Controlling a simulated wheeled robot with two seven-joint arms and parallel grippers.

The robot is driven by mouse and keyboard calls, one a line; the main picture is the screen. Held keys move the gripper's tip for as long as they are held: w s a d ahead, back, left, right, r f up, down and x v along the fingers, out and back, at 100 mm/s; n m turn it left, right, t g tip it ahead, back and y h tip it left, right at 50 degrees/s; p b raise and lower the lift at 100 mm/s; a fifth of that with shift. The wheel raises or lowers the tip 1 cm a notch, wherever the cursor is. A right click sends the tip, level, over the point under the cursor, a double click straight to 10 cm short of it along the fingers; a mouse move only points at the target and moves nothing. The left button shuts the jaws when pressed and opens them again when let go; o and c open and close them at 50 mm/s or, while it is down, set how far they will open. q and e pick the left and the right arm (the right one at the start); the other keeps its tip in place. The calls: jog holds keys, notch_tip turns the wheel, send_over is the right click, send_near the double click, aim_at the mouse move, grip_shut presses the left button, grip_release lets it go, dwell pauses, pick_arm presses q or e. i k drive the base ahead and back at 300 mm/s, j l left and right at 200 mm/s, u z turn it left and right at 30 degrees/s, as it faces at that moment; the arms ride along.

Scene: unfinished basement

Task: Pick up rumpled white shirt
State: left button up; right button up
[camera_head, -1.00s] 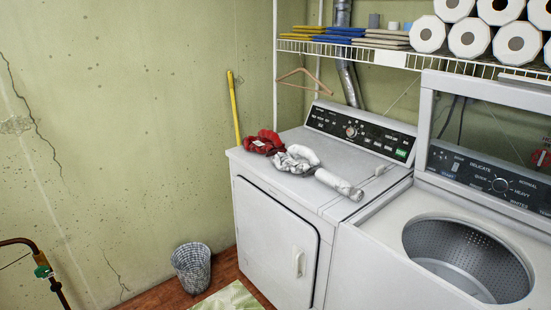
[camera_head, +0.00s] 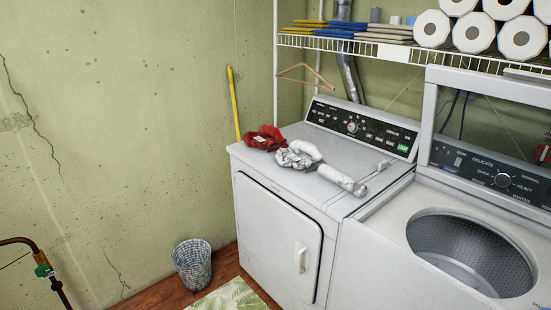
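The rumpled white shirt (camera_head: 298,154) lies bunched on top of the white dryer (camera_head: 300,197), near its left back part. A red crumpled cloth (camera_head: 264,138) lies just behind and left of it. A white cylindrical item (camera_head: 342,179) lies at the right of the shirt, touching it or very close; I cannot tell which. Neither of my grippers is in the head view.
An open top-loading washer (camera_head: 470,250) stands right of the dryer. A wire shelf (camera_head: 330,42) with folded cloths and paper rolls (camera_head: 475,32) hangs above. A hanger (camera_head: 305,75) hangs below it. A basket (camera_head: 192,264) and a patterned rug (camera_head: 230,296) are on the floor.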

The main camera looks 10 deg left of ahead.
aim_at(301, 154)
jog(key=i+j, duration=0.15)
jog(key=j, duration=0.2)
jog(key=i+j, duration=0.15)
jog(key=j, duration=0.2)
jog(key=i+j, duration=0.15)
jog(key=j, duration=0.2)
jog(key=i+j, duration=0.15)
jog(key=j, duration=0.2)
jog(key=i+j, duration=0.15)
jog(key=j, duration=0.2)
jog(key=z, duration=1.55)
